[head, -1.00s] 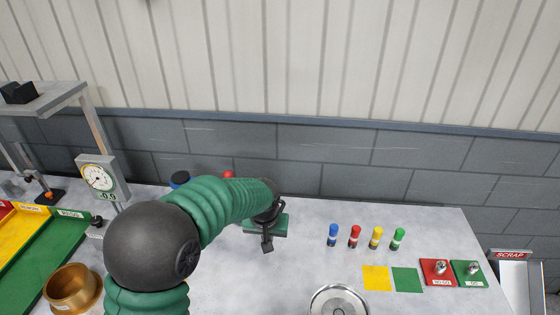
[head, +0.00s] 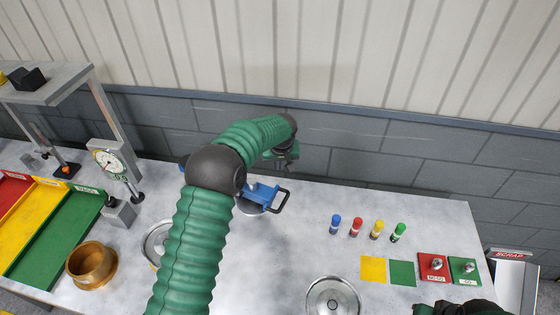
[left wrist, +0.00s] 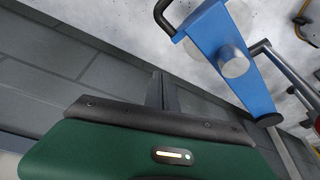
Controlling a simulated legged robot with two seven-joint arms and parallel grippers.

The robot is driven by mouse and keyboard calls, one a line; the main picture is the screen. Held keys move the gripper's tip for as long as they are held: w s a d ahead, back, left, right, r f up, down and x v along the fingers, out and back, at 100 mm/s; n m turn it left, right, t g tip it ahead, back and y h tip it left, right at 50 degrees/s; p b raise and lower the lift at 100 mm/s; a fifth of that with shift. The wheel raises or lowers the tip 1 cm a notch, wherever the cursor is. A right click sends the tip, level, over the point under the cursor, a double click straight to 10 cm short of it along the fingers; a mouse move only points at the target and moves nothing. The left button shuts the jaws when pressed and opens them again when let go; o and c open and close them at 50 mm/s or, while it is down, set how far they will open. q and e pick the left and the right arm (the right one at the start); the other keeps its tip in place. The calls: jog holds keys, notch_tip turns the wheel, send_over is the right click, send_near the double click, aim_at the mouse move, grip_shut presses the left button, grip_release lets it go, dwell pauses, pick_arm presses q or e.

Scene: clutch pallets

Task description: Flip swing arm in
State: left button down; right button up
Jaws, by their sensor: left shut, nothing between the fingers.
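A blue arm with a black loop handle (head: 264,196), which looks like the swing arm, stands near the back middle of the bench. A round pale metal part lies under it. In the left wrist view the blue arm (left wrist: 232,60) is at upper right, with its handle at the top. My left gripper (head: 290,158) is behind and above it, near the wall. Its fingers (left wrist: 163,92) are shut and empty, apart from the blue arm. My left arm hides the arm's left end. Green and black parts of my right arm show at the bottom right edge; its fingers cannot be made out.
A dial gauge (head: 112,162) on a stand, a brass cup (head: 91,264) and coloured trays (head: 52,228) are at left. A metal disc (head: 333,298), several coloured markers, coloured squares and red and green blocks are at right.

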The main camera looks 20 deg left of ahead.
pick_arm(q)
jog(key=f+p, duration=0.1)
jog(key=s+f+p, duration=0.1)
jog(key=f, duration=0.1)
jog(key=s+d+f+p, duration=0.1)
jog(key=f+p, duration=0.1)
jog(key=shift+s+d, duration=0.1)
jog(key=shift+s, duration=0.15)
jog(key=shift+s+f, duration=0.1)
